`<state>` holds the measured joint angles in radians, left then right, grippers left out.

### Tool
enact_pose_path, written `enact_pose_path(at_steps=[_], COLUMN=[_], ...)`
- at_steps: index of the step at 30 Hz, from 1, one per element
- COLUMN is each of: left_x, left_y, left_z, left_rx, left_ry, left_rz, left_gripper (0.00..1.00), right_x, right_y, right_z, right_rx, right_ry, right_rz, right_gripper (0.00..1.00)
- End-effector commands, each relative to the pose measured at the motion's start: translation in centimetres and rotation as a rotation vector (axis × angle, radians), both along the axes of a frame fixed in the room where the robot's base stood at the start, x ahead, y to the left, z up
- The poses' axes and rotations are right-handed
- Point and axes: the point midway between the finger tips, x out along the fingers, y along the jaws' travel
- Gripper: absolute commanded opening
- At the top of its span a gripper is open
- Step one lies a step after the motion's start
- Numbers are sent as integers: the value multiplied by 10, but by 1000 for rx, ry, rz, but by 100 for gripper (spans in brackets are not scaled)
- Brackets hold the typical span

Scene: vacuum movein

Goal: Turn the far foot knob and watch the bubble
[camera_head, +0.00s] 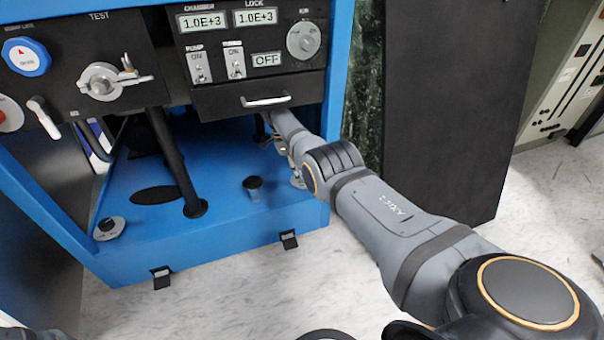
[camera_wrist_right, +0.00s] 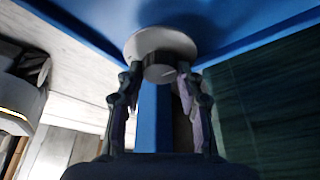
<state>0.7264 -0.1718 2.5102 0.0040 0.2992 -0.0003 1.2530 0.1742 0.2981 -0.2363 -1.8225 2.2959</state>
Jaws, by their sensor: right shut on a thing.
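A grey foot knob (camera_wrist_right: 166,72) on a round white plate (camera_wrist_right: 150,40) sits at a corner of the blue frame. In the right wrist view my right gripper (camera_wrist_right: 158,80) has a finger on each side of the knob and is shut on it. In the head view this gripper (camera_head: 294,162) reaches down at the frame's right front corner, partly hidden by my forearm. A sliver of the white plate (camera_head: 298,183) shows there. Another foot knob (camera_head: 108,226) sits at the left front corner. I cannot make out a bubble. My left gripper is not in view.
A black drawer with a silver handle (camera_head: 265,100) hangs just above my right wrist. Black posts (camera_head: 175,165) and a short black peg (camera_head: 253,183) stand on the blue deck (camera_head: 220,215). A dark panel (camera_head: 450,100) stands to the right.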

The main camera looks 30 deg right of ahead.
Motion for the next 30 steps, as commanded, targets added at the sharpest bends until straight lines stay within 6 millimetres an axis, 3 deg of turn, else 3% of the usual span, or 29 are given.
enact_pose_path(at_steps=[14,15,16,26,30], left_x=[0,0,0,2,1], left_y=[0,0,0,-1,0], left_z=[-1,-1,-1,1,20], left_rx=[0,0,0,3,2], left_ry=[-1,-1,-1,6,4], left_rz=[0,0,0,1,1], left_gripper=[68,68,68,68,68], right_x=[-1,-1,-1,0,-1], right_y=[0,0,0,0,0], right_z=[-1,-1,-1,1,6], right_rx=[1,1,1,0,-1], right_ry=[3,3,3,1,2], right_rz=[-5,-5,-5,-1,45], right_gripper=[5,41,45,46,46])
